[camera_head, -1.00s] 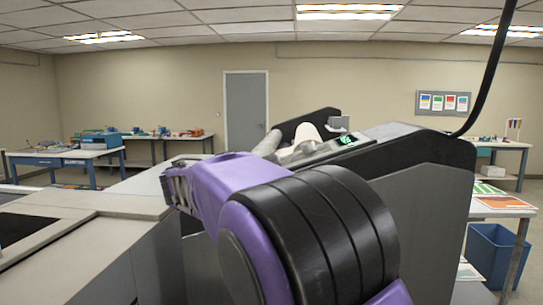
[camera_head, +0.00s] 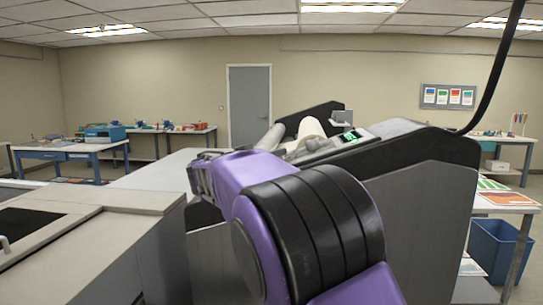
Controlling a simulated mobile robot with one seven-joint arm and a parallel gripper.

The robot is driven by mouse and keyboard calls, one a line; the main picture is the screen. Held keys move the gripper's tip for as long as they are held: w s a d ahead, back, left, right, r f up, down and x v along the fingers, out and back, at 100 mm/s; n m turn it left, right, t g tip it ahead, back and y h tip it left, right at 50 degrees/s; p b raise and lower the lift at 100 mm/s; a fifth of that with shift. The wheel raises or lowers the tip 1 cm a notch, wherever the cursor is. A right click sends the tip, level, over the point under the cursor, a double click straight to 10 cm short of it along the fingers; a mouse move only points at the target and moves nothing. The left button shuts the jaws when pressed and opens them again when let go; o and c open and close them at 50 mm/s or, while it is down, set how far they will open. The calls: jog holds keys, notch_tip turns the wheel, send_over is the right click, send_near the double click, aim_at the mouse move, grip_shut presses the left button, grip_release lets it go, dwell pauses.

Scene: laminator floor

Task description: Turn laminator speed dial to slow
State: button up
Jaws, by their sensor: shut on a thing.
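The laminator (camera_head: 430,210) is a large grey and black machine at centre right, with pale rollers (camera_head: 268,137) at its far side. A control panel with a lit green display (camera_head: 357,136) sits on its sloped top. I cannot make out the speed dial; my purple and black arm crosses in front of the machine and covers part of it.
A pale worktop (camera_head: 130,200) with a dark recess lies at left. A blue bin (camera_head: 493,250) stands under a side table (camera_head: 505,204) with printed sheets at right. A black cable (camera_head: 497,65) hangs at upper right. Blue-legged benches (camera_head: 72,148) stand at the back left.

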grip_shut()
jog(key=shift+d+f+n+y+b, duration=0.1)
jog(key=shift+f+n+y+b, duration=0.3)
jog(key=shift+b, duration=0.75)
jog(key=y+b, duration=0.1)
jog(key=n+y+b, duration=0.1)
jog(key=b, duration=0.1)
jog(key=shift+d+r+n, duration=0.15)
jog(key=shift+r+n, duration=0.05)
jog(key=shift+n, duration=0.1)
jog(key=shift+r+n+t+y+b, duration=0.3)
jog(key=shift+n+y+b, duration=0.15)
jog(key=shift+y, duration=0.35)
jog(key=o, duration=1)
grip_release()
jog(key=shift+c, duration=0.2)
jog(key=shift+s, duration=0.2)
